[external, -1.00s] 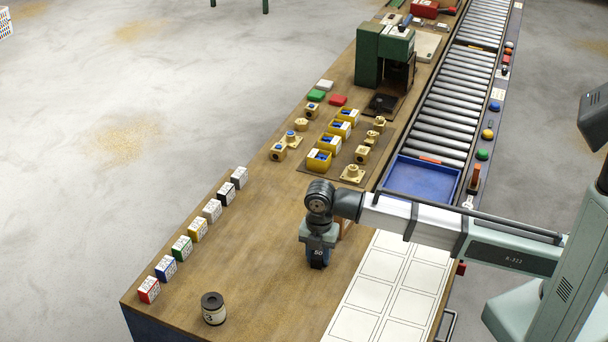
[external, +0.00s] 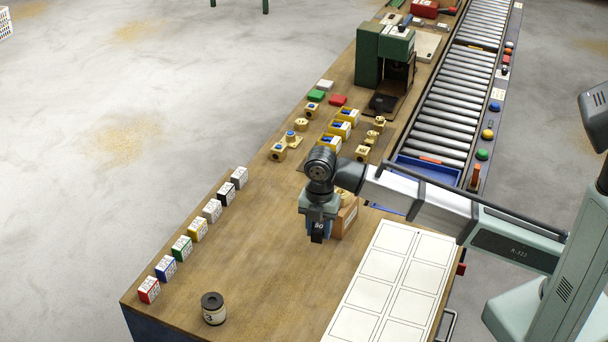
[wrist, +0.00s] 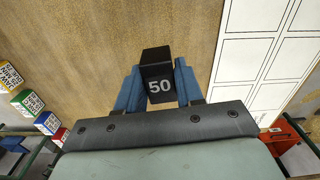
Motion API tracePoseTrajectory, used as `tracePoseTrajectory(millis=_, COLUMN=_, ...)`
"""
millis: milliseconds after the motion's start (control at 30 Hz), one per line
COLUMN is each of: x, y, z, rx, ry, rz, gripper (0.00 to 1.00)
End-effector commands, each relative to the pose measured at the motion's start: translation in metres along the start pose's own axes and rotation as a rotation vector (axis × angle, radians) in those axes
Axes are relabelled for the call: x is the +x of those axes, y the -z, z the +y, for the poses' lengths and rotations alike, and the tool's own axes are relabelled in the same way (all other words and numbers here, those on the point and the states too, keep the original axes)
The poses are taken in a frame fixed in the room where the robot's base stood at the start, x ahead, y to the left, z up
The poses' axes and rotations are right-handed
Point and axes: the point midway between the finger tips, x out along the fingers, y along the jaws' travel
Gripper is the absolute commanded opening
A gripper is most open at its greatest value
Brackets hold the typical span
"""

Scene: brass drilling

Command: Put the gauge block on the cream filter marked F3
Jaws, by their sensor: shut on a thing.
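The gauge block is a black block marked 50 (wrist: 158,78), seen in the wrist view between two blue fingers. My gripper (wrist: 158,88) is shut on it. In the external view my gripper (external: 318,230) holds the dark block (external: 317,238) over the middle of the wooden bench; the gap below it is hard to judge. A short cream cylinder with a dark top (external: 214,312) stands upright near the bench's front left. Its label shows a 3, with the rest unclear; I take it as the filter F3. My gripper is up and right of it in the picture, well apart.
A cardboard box (external: 347,217) stands close beside my gripper. A row of small coloured cartons (external: 181,248) lines the left edge. A white gridded sheet (external: 392,285) lies at right. Brass parts (external: 279,151) and yellow bins (external: 340,129) stand farther back. Bench between block and cylinder is clear.

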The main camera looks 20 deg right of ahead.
Motion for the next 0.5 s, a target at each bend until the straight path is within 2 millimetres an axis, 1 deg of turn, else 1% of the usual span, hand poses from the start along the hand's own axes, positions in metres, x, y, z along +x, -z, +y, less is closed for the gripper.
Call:
tracePoseTrajectory(millis=133, x=-0.001, y=0.019, z=-0.002, rx=-0.027, ry=0.0, rz=0.0, gripper=0.0)
tracePoseTrajectory(millis=267, x=-0.002, y=0.051, z=-0.003, rx=-0.073, ry=0.0, rz=0.0, gripper=0.0)
tracePoseTrajectory(millis=367, x=-0.006, y=0.083, z=0.007, rx=-0.115, ry=0.0, rz=0.0, gripper=0.0)
tracePoseTrajectory(millis=400, x=-0.009, y=0.097, z=0.014, rx=-0.131, ry=0.0, rz=0.0, gripper=0.0)
tracePoseTrajectory(millis=467, x=-0.014, y=0.117, z=0.026, rx=-0.155, ry=0.0, rz=0.0, gripper=0.0)
tracePoseTrajectory(millis=500, x=-0.018, y=0.132, z=0.034, rx=-0.17, ry=0.0, rz=0.0, gripper=0.0)
